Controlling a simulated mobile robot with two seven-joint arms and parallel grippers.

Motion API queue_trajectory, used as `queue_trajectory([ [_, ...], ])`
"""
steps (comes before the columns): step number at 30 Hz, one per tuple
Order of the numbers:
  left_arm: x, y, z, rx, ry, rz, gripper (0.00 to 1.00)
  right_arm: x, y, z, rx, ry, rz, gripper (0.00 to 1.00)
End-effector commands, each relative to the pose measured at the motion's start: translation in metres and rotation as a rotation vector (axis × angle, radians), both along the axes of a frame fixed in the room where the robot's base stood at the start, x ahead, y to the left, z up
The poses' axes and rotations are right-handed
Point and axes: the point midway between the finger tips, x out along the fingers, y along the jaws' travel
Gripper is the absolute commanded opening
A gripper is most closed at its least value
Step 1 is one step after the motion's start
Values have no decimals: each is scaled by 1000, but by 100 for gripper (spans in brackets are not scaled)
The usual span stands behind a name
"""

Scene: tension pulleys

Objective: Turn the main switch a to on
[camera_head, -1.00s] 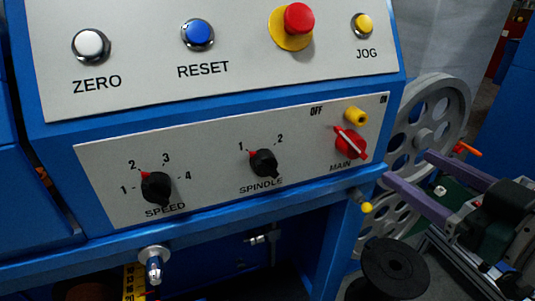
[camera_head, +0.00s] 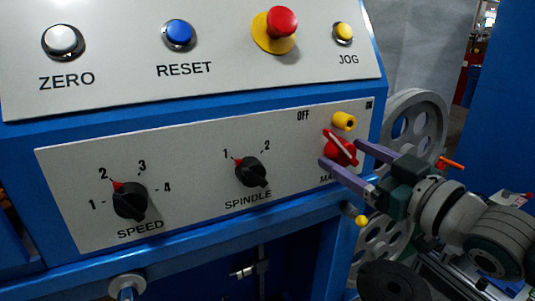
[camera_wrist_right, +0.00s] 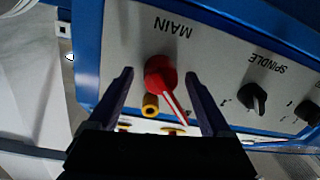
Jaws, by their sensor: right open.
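The red main switch a (camera_head: 343,151) is a round knob with a white-striped pointer on the lower grey panel. Its pointer slants up and left toward the OFF mark. It also shows in the right wrist view (camera_wrist_right: 159,77), where the panel appears upside down. My right gripper (camera_head: 341,153) is open, with one purple finger on each side of the knob. In the right wrist view the fingers (camera_wrist_right: 159,73) stand apart around the knob; I cannot tell whether they touch it. The MAIN label is partly covered by a finger. My left gripper is not in view.
A yellow cylinder (camera_head: 344,121) sticks out just above the switch. The spindle knob (camera_head: 251,172) and speed knob (camera_head: 130,201) are to the left. Above are the red button (camera_head: 282,21) and yellow JOG button (camera_head: 343,32). A grey wheel (camera_head: 432,105) stands right of the panel.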

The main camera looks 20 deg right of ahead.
Motion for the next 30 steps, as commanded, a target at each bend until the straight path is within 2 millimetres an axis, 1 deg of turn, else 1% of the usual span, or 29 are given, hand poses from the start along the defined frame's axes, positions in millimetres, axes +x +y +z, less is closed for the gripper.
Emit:
queue_trajectory([
  [3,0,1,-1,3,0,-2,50,3,1,0,0,1,0,83],
  [9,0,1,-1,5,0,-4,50,3,1,0,0,1,0,83],
  [30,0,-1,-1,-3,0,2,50,3,1,0,0,1,1,4],
])
